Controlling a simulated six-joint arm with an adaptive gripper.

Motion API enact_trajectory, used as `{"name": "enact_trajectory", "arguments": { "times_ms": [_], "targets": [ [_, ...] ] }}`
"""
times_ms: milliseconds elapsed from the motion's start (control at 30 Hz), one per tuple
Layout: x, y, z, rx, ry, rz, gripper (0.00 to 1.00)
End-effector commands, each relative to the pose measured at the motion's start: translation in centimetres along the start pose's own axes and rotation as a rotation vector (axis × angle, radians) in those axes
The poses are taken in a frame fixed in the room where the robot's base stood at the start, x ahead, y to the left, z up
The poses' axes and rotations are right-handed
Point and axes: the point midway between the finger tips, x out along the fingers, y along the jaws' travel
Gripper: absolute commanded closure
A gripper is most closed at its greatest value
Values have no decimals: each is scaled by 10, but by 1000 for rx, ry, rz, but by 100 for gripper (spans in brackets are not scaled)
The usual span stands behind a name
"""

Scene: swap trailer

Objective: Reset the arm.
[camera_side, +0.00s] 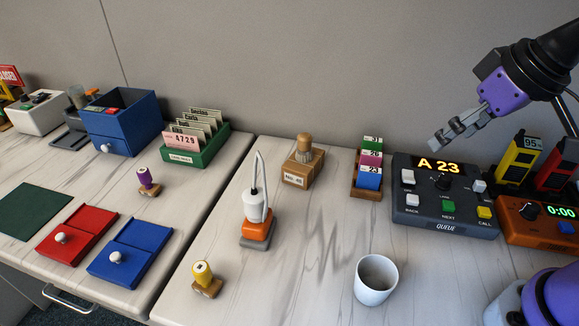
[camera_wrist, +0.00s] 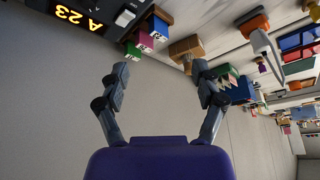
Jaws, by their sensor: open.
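My gripper (camera_side: 455,130) is at the upper right of the side view, raised above the back of the queue box. Its purple body and grey fingers are tilted down to the left. In the wrist view my gripper (camera_wrist: 160,85) shows its two fingers spread apart with nothing between them. The grey queue box (camera_side: 445,195) with a lit "A 23" display stands below it on the table, apart from the fingers.
A card rack (camera_side: 368,170), a stamp on a wooden box (camera_side: 303,165), an orange-based bottle device (camera_side: 257,215), a white cup (camera_side: 376,280) and an orange timer (camera_side: 540,220) stand on the right table. Drawers and boxes fill the left table.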

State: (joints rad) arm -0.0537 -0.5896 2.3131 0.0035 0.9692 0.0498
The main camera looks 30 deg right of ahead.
Motion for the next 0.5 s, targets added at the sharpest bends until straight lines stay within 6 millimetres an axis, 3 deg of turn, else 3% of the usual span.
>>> {"name": "enact_trajectory", "arguments": {
  "times_ms": [167,500],
  "targets": [
    [8,11,28,-3,42,20,24],
    [10,12,32,-5,44,22,24]
  ]
}}
